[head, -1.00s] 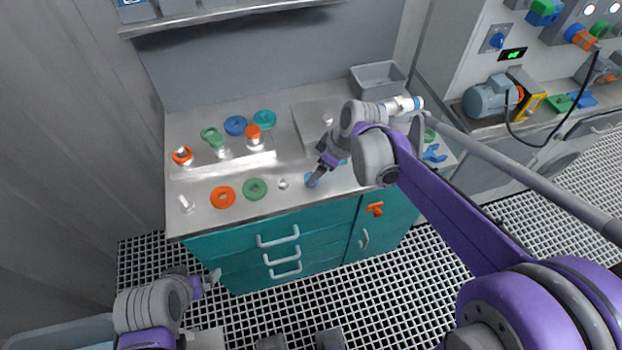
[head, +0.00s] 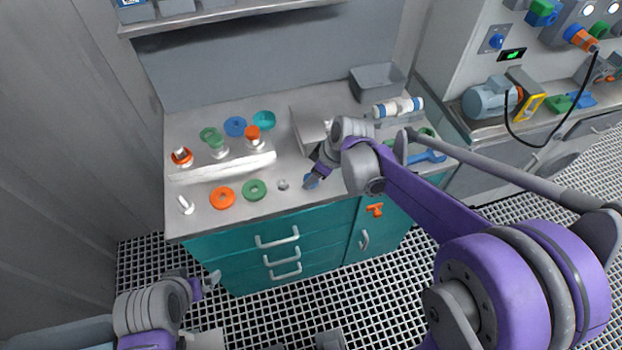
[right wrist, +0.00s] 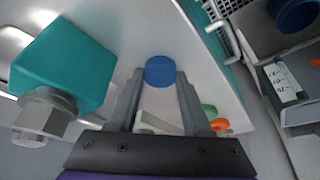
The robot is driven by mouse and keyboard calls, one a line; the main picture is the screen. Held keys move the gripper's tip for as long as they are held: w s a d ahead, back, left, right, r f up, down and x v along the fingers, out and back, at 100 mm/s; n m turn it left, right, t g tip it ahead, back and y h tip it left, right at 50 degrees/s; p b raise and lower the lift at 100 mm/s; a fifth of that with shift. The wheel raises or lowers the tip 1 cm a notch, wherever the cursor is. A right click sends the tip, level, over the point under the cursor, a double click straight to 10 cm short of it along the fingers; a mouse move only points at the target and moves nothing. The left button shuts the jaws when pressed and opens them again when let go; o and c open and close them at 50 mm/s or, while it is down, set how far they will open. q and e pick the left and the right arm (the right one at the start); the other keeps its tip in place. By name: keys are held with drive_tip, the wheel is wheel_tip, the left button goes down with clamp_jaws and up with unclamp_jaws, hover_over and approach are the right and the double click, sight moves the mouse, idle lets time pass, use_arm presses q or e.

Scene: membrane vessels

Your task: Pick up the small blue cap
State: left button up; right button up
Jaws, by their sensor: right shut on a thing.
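The small blue cap (head: 309,183) is near the front edge of the steel worktop, right of a small metal nut-like piece. My right gripper (head: 313,180) reaches down to it and partly covers it. In the right wrist view the round blue cap (right wrist: 160,70) sits between the fingertips of my right gripper (right wrist: 160,78), which is shut on it. I cannot tell whether the cap touches the worktop or is just above it. My left gripper (head: 213,279) hangs low at the left, in front of the drawers, away from the cap; its jaws are too small to read.
An orange ring (head: 222,198) and a green ring (head: 254,190) lie left of the cap. Behind them a metal stand (head: 222,167) has fittings. A grey bin (head: 377,82) and a white cylinder with blue ends (head: 398,107) are at the back right. A blue wrench-like tool (head: 428,157) lies at right.

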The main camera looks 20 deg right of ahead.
clamp_jaws()
drive_tip(key=shift+r, duration=0.1)
wheel_tip(320, 180, up, 10)
drive_tip(key=shift+p, duration=0.4)
drive_tip(key=shift+f, duration=0.2)
